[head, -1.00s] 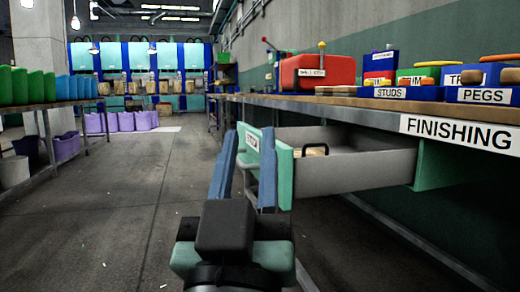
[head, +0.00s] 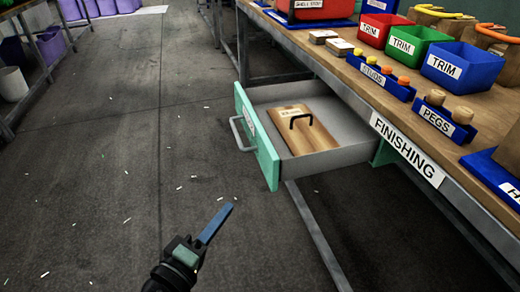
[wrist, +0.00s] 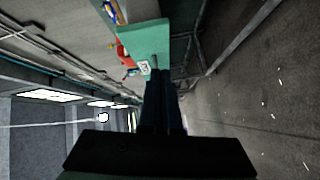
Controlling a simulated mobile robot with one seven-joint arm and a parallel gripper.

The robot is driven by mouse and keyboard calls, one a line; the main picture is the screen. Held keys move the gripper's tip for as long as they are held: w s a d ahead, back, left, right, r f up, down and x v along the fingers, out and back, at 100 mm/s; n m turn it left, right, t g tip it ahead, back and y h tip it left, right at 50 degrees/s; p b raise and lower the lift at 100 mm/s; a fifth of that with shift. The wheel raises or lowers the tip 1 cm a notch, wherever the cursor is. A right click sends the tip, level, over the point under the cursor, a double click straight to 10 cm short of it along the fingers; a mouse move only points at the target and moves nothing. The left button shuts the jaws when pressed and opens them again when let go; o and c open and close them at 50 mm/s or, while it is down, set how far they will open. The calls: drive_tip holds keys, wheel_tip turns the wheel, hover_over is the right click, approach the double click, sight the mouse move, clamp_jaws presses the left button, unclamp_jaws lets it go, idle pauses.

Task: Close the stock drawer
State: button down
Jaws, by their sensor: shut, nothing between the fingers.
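The stock drawer (head: 262,158) hangs open under the finishing bench in the head view. It has a green front with a grey pull handle (head: 241,134) and grey side walls. A wooden board with a black handle (head: 304,129) lies inside it. My gripper (head: 229,207) is in front of and below the drawer front in the head view, apart from it in the picture, with its blue fingers together and empty. In the wrist view the dark fingers (wrist: 162,78) point toward a green panel with a white label (wrist: 145,45), which looks like the drawer front.
The bench (head: 345,72) carries red, green and blue TRIM bins (head: 401,44), a STUDS tray (head: 374,78) and a PEGS tray (head: 444,120). A bench leg rail (head: 318,236) runs along the floor. The floor left of the drawer is open, with small scraps.

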drive_tip(key=s+a+r+n+p, duration=0.1)
drive_tip(key=s+r+n+p, duration=0.1)
drive_tip(key=s+n+p, duration=0.15)
drive_tip(key=b, duration=0.1)
approach(270, 173)
drive_tip(key=w+a, duration=0.1)
drive_tip(key=w, duration=0.3)
drive_tip(key=d, duration=0.2)
drive_tip(key=w+m, duration=0.1)
drive_tip(key=shift+w+d+f+h, duration=0.1)
drive_tip(key=shift+d+f+h, duration=0.25)
drive_tip(key=shift+d+h, duration=0.05)
drive_tip(key=shift+w+d, duration=0.1)
drive_tip(key=shift+d, duration=0.3)
